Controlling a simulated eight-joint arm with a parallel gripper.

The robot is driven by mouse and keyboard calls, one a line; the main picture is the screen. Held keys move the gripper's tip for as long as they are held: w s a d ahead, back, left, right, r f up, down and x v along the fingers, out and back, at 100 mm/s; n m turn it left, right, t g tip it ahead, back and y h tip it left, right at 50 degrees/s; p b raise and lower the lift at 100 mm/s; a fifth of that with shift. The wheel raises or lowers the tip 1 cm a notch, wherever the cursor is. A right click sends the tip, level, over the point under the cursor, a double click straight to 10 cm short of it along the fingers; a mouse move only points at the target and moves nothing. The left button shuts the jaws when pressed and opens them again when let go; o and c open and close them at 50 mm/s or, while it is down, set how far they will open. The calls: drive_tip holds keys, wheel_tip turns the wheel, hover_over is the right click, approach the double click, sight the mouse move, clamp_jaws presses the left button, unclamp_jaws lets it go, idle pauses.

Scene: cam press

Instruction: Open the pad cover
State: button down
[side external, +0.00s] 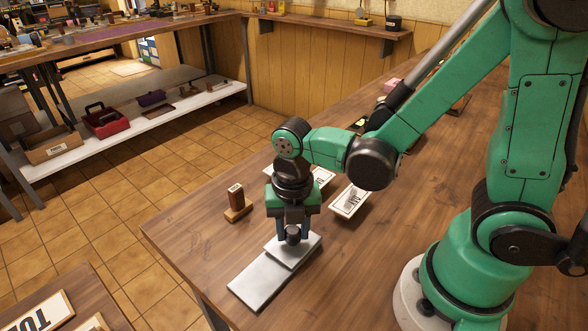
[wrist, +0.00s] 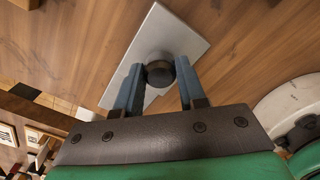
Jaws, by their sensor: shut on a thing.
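A flat silver-grey metal plate (side external: 262,279) lies on the table near its front left corner. A smaller grey plate, which looks like the pad cover (side external: 308,249), sits over its right end, with a round dark knob (side external: 293,238) on top. My gripper (side external: 293,233) points down and is shut on the knob. In the wrist view the knob (wrist: 159,74) sits between my two blue-grey fingers (wrist: 158,80), with the grey plate (wrist: 165,35) behind it. No inked pad surface shows. I cannot tell whether the cover is lifted off the lower plate.
A wooden stamp (side external: 236,203) stands to the left of my gripper. Printed cards (side external: 350,201) lie on the table to the right and behind. The table's left edge is close to the plate. Open tabletop (side external: 400,225) lies to the right.

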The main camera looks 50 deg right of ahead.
drive_tip(key=a, duration=0.8)
drive_tip(key=shift+c, duration=2.4)
unclamp_jaws()
drive_tip(key=shift+d, duration=0.1)
drive_tip(key=shift+r, duration=0.1)
drive_tip(key=shift+r, duration=2.75)
drive_tip(key=w+d+r+m+t, duration=0.1)
drive_tip(key=d+m, duration=0.5)
drive_tip(key=m, duration=0.7)
drive_tip(key=d+r+m+t, duration=0.4)
drive_tip(key=d+m+t, duration=0.2)
drive_tip(key=m, duration=0.8)
drive_tip(key=shift+w+d, duration=0.35)
drive_tip(key=shift+d, duration=0.05)
